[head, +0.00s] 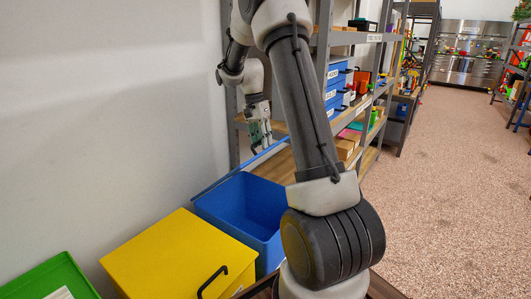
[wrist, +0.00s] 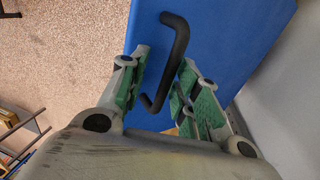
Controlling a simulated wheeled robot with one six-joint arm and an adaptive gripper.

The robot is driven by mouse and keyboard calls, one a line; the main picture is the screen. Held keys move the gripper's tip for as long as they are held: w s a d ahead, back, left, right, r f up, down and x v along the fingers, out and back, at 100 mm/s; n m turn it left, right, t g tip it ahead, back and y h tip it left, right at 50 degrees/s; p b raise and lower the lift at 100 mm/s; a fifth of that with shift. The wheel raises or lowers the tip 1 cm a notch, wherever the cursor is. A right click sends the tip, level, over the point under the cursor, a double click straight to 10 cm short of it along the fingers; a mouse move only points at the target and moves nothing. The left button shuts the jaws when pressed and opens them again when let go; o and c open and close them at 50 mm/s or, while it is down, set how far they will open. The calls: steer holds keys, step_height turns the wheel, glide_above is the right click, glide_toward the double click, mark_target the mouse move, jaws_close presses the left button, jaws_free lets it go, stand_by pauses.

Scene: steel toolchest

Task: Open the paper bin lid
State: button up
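The blue bin (head: 240,207) stands against the wall, and its inside shows from above. Its blue lid (head: 228,172) is raised and seen nearly edge-on in the head view. No label naming it as paper is visible. In the wrist view the lid's flat blue face (wrist: 225,50) fills the upper middle, with a black bar handle (wrist: 178,45) on it. My gripper (head: 258,142) is at the raised lid. In the wrist view its green-padded fingers (wrist: 163,68) are apart, with the handle between them. A gap shows beside the handle; contact with the right finger is unclear.
A yellow bin (head: 180,258) with a shut lid and black handle stands nearer, beside a green bin (head: 50,279) at lower left. A grey shelf rack (head: 324,60) with blue boxes stands behind the blue bin. The speckled floor (head: 440,190) at right is clear.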

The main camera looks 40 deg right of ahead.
steer(key=shift+s+d+f, duration=0.25)
steer(key=shift+s+f, duration=0.55)
steer(key=shift+s+d+f, duration=0.25)
steer(key=shift+s+f, duration=0.5)
steer(key=shift+f, duration=0.05)
steer(key=shift+c, duration=0.2)
